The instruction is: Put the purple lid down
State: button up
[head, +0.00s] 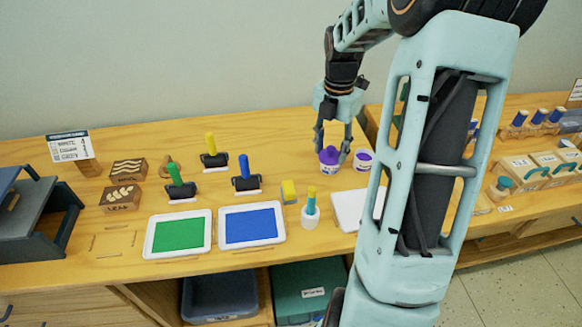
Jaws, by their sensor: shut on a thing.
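The purple lid (329,154) is between the fingertips of my gripper (332,152), which is shut on it. The lid has a raised knob and sits at or just above a small white jar (328,169) near the back right of the wooden table. I cannot tell whether the lid touches that jar. A second small white jar (363,166) stands just to the right, with purple showing at its top (363,156).
Green (179,233) and blue (252,223) ink trays lie at the front of the table (120,250). Several rollers stand behind them. My arm hides the right side.

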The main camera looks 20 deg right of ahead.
jog(key=w+a+f, duration=0.4)
jog(key=w, duration=0.4)
send_over(291, 167)
jog(key=s, duration=0.1)
jog(key=f, duration=0.4)
jog(key=shift+d+f+p, duration=0.25)
jog(key=shift+f+p, duration=0.05)
jog(key=shift+p, duration=0.05)
jog(key=shift+w+a+f, duration=0.15)
jog(key=shift+w+f, duration=0.1)
jog(key=shift+f, duration=0.05)
jog(key=shift+w+a+f, duration=0.1)
jog(key=shift+w+f, duration=0.05)
jog(key=shift+f, duration=0.8)
jog(key=shift+w+f, duration=0.1)
jog(key=shift+f, duration=0.85)
jog(key=shift+f, duration=0.2)
jog(key=o, duration=0.8)
jog(key=shift+r, duration=0.1)
